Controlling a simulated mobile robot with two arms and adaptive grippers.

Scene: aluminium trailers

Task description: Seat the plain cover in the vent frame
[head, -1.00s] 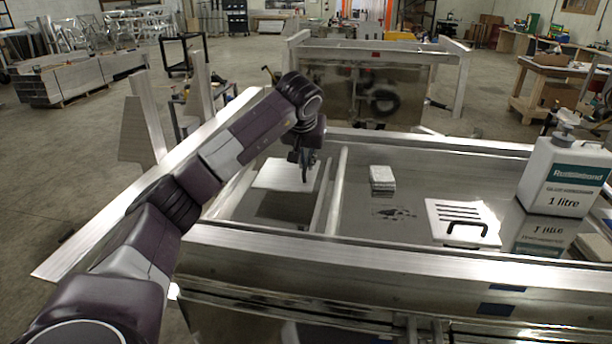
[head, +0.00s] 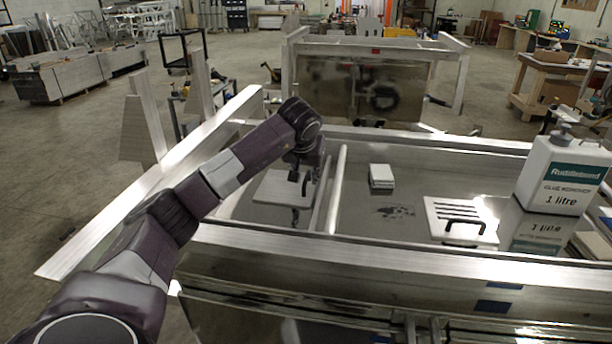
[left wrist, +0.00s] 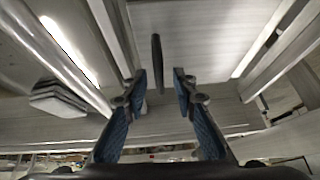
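The plain cover (head: 272,188) is a flat pale panel between the trailer rails, left of the pale crossbar. Its dark bar handle (left wrist: 157,62) shows in the left wrist view, on the pale panel surface (left wrist: 208,45). My left gripper (head: 304,187) is low over the cover. In the left wrist view its two fingertips (left wrist: 160,80) are apart, with the handle between them and a gap visible on each side. I cannot make out the vent frame clearly, nor whether the cover is seated. My right gripper is out of view.
A slotted white panel with a black handle (head: 462,220) lies right of the crossbar (head: 338,185). A small pale stack (head: 381,177) and a white glue bottle (head: 565,170) also stand there. The near trailer rail (head: 400,258) runs across the front.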

